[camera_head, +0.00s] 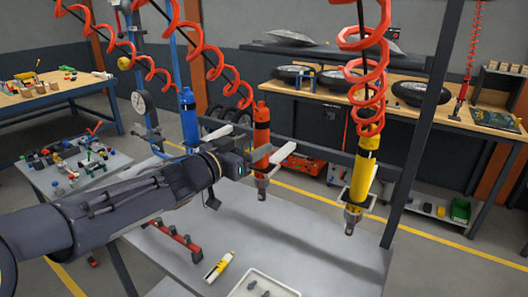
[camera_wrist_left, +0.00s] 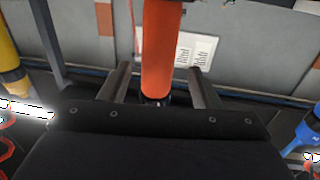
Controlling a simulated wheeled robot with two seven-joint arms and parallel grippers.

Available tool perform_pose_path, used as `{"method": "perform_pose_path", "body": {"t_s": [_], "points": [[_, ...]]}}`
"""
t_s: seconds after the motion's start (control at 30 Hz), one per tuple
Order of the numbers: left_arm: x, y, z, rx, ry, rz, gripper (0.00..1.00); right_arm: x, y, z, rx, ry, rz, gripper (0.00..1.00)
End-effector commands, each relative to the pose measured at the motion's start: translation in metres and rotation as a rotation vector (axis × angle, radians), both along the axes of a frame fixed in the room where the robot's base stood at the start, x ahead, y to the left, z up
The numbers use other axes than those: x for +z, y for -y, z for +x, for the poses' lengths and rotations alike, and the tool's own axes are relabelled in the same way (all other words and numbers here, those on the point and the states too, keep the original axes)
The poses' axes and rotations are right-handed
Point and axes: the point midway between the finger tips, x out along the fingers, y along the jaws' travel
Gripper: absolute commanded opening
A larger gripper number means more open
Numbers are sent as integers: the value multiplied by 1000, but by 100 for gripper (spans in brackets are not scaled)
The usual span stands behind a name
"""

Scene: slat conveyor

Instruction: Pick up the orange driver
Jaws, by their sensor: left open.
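My left gripper (camera_head: 262,138) is open, with one pale finger on each side of the orange driver. In the left wrist view the orange driver (camera_wrist_left: 163,45) stands between the two fingers of the gripper (camera_wrist_left: 158,72), with gaps visible on both sides. Its lower part is hidden there by the gripper body. My right gripper does not show.
A blue driver (camera_head: 189,118) hangs to the left and a yellow driver (camera_head: 362,172) to the right, each under a red coiled hose. A dark post (camera_head: 425,130) stands right of the yellow driver. A white tray (camera_head: 290,286) and a yellow-and-white tube (camera_head: 219,267) lie on the table (camera_head: 325,235).

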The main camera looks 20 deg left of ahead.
Motion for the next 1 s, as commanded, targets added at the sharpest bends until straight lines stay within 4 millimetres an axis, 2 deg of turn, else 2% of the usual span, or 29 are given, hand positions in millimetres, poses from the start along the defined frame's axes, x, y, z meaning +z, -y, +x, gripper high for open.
{"method": "perform_pose_path", "body": {"t_s": [0.2, 0.5, 0.93, 1.0], "points": [[-2, 12, 29, -1, -1, -1, 57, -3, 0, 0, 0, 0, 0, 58], [-1, 13, 34, 1, 0, -1, 57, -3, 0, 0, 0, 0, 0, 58], [-1, 13, 34, 1, 0, -1, 2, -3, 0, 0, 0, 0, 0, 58], [1, 13, 34, 0, 4, -1, 0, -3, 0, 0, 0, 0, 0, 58]]}}
